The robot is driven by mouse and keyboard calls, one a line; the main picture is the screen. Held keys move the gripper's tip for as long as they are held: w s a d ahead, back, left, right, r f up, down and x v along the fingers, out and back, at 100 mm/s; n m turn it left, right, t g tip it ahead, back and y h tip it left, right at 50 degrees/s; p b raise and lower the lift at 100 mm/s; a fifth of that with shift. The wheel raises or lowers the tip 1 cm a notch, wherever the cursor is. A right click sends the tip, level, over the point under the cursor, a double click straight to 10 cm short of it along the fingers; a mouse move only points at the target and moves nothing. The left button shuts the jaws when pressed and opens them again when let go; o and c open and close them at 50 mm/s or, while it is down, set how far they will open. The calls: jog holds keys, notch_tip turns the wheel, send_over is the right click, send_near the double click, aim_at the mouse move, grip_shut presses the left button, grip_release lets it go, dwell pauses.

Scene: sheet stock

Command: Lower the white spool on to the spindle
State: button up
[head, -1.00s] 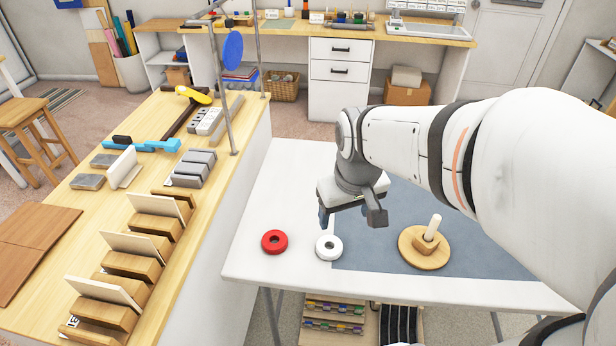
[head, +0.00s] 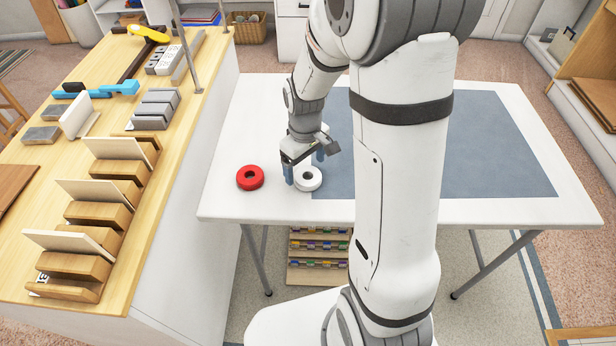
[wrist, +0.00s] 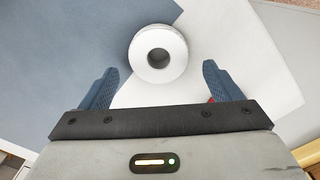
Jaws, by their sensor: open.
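The white spool (head: 309,187) lies flat on the white table by the left edge of the grey-blue mat. In the wrist view the spool (wrist: 177,43) shows from above with its dark centre hole. My gripper (head: 304,168) is open above and beside the spool, its blue fingers pointing down. In the wrist view the gripper (wrist: 161,72) has its fingers apart, with the spool between and a little beyond the tips; nothing is held. The spindle is hidden in the head view, with my arm across the mat.
A red spool (head: 250,186) lies left of the white one; a red sliver shows by a finger in the wrist view. The wooden bench (head: 150,215) with slotted blocks and tools stands left. The mat's right part (head: 490,150) is clear.

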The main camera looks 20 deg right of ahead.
notch_tip(320, 180, down, 2)
jog(key=shift+f, duration=0.25)
jog(key=shift+c, duration=0.6)
jog(key=c, duration=0.9)
jog(key=shift+c, duration=0.2)
notch_tip(320, 180, up, 10)
jog(key=o, duration=0.4)
jog(key=c, duration=0.9)
